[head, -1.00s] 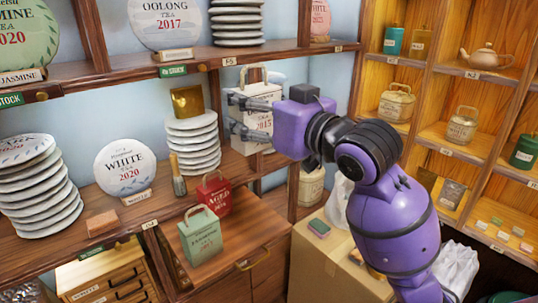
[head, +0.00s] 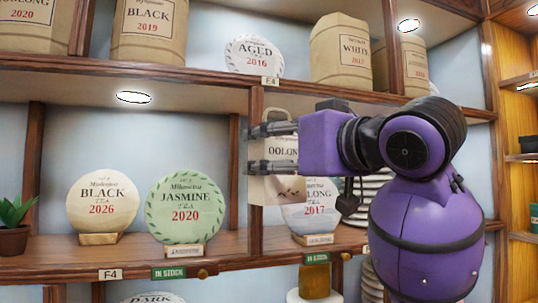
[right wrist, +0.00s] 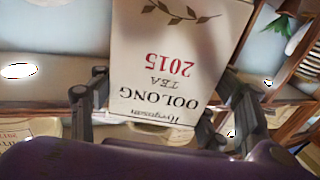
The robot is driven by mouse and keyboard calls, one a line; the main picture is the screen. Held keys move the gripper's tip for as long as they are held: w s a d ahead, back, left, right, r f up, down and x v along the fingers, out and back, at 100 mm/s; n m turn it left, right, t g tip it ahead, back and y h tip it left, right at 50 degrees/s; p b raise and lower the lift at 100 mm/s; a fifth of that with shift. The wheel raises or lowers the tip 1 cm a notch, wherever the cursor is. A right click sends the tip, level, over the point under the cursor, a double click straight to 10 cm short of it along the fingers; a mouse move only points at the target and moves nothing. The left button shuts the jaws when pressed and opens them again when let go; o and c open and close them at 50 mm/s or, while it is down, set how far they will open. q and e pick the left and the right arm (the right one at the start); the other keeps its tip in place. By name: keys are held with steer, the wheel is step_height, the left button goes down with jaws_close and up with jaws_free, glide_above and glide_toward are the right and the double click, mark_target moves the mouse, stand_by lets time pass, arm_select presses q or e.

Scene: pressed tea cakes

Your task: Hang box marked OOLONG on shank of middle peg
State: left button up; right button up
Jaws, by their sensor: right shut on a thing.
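The cream box marked OOLONG (head: 283,151) is in my right gripper (head: 259,150), held in front of a shelf upright in the head view. The box is upright, with its handle at the top. In the right wrist view the box (right wrist: 175,60) appears upside down, reading OOLONG TEA 2015, between the fingers of the right gripper (right wrist: 160,85). Small round brass-coloured knobs stick out from the shelf edge, one left (head: 203,273) and one right (head: 346,256). I cannot tell whether these are the pegs or which is the middle one. My left gripper is out of view.
Round tea cakes marked BLACK (head: 101,203), JASMINE (head: 184,207) and OOLONG 2017 (head: 313,218) stand on the shelf (head: 232,244) behind. The last is partly behind the box and arm. A potted plant (head: 14,236) is far left.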

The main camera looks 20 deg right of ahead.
steer(key=f, duration=0.1)
steer(key=w+f, duration=0.1)
steer(key=shift+w+d+f, duration=0.1)
steer(key=shift+w+f, duration=0.1)
steer(key=shift+f, duration=0.2)
steer(key=shift+s+d+f+h, duration=0.1)
steer(key=shift+d+h, duration=0.1)
steer(key=shift+h, duration=0.1)
steer(key=shift+s+d, duration=0.1)
steer(key=shift+w, duration=0.3)
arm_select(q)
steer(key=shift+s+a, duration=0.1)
arm_select(e)
steer(key=w+f, duration=0.1)
steer(key=w, duration=0.8)
steer(key=shift+a+f, duration=0.25)
steer(key=shift+f, duration=0.1)
